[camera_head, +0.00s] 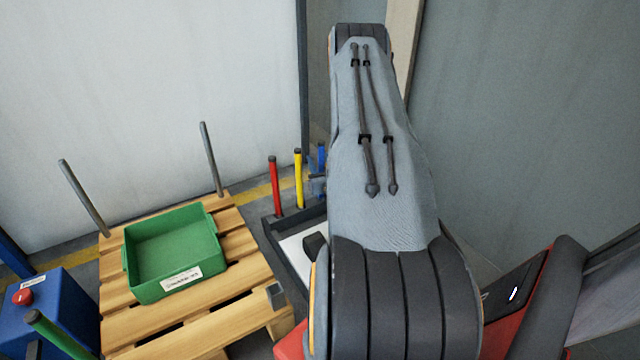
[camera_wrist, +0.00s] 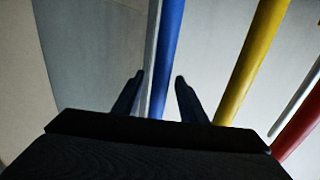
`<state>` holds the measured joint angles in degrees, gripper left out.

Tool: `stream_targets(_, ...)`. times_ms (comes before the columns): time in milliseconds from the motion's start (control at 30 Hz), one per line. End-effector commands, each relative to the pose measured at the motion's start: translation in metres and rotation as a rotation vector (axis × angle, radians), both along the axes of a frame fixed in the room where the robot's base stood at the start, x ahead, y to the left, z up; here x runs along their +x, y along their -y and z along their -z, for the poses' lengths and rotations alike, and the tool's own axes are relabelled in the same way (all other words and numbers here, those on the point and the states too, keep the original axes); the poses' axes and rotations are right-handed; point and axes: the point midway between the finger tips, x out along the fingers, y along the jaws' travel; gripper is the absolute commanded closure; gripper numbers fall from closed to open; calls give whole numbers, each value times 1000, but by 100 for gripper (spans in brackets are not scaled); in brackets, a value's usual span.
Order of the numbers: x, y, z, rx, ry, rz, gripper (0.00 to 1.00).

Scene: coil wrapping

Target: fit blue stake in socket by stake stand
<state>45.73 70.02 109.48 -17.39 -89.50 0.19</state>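The blue stake (camera_head: 321,152) stands upright at the far end of the dark stake stand (camera_head: 275,246), partly hidden by my arm in the head view. In the wrist view the blue stake (camera_wrist: 166,55) runs between the two fingers of my gripper (camera_wrist: 160,88). The fingers are apart, with a visible gap on the right side; on the left the gap looks small, and contact is unclear. A grey square socket (camera_head: 275,295) sits at the near right corner of the wooden pallet (camera_head: 215,325), beside the stand.
A yellow stake (camera_head: 298,180) and a red stake (camera_head: 275,188) stand close beside the blue one. A green bin (camera_head: 175,250) rests on the pallet. Grey stakes rise from the pallet's far corners, and a green stake (camera_head: 60,335) at the near left. A wall is close behind.

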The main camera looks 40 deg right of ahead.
Motion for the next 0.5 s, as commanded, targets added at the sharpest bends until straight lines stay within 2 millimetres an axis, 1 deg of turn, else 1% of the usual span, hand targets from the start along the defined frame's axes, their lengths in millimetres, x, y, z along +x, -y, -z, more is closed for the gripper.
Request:
stream_targets(33, 7, 4, 2, -2, 2, 0, 62)
stream_targets(133, 14, 9, 1, -2, 1, 1, 62)
stream_targets(433, 16, 11, -1, -1, 0, 3, 62)
stream_targets(467, 16, 11, -1, -1, 0, 3, 65)
stream_targets(500, 16, 11, -1, -1, 0, 3, 72)
